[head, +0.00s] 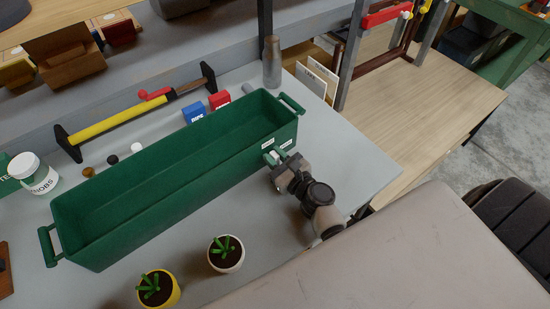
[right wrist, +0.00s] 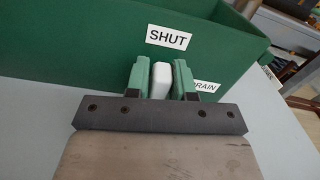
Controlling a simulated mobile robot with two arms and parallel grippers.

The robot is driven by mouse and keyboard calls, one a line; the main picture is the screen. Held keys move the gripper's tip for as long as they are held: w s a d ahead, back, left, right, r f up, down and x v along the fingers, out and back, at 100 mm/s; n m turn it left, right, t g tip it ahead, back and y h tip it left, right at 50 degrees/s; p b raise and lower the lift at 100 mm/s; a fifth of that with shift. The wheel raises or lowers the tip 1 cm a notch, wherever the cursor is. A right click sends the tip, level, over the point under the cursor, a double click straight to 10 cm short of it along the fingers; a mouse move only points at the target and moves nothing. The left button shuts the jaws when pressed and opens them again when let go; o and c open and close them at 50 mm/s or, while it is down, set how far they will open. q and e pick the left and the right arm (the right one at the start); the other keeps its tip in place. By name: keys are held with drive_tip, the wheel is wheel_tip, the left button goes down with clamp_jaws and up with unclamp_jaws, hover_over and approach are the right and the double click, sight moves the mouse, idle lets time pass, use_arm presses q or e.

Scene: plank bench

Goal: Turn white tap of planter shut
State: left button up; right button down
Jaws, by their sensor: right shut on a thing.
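The planter (head: 180,210) is a long dark green trough on the grey bench. Its end wall fills much of the right wrist view (right wrist: 90,45), with a SHUT label (right wrist: 169,37) above the tap and a partly hidden DRAIN label (right wrist: 206,87) to the right. The white tap (right wrist: 160,80) shows between the green fingers of my right gripper (right wrist: 160,82), which is shut on it. In the head view my right gripper (head: 277,158) is at the planter's right end, low on the wall, and hides most of the tap. My left gripper is not in view.
Two potted plants, one in a yellow pot (head: 158,289) and one in a white pot (head: 226,254), stand in front of the planter. A white jar (head: 36,174) is at left. Behind are a yellow clamp (head: 110,121), blue and red boxes (head: 193,112) and a grey bottle (head: 271,62).

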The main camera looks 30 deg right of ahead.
drive_tip(key=c, duration=1)
unclamp_jaws()
drive_tip(key=shift+a, duration=0.1)
drive_tip(key=s+b, duration=0.1)
drive_tip(key=s, duration=0.2)
drive_tip(key=s+d, duration=0.1)
drive_tip(key=s, duration=0.2)
drive_tip(key=s+d+b, duration=0.1)
drive_tip(key=s, duration=0.2)
drive_tip(key=shift+s+f+b, duration=0.15)
drive_tip(key=shift+s+b, duration=0.15)
drive_tip(key=shift+s, duration=0.55)
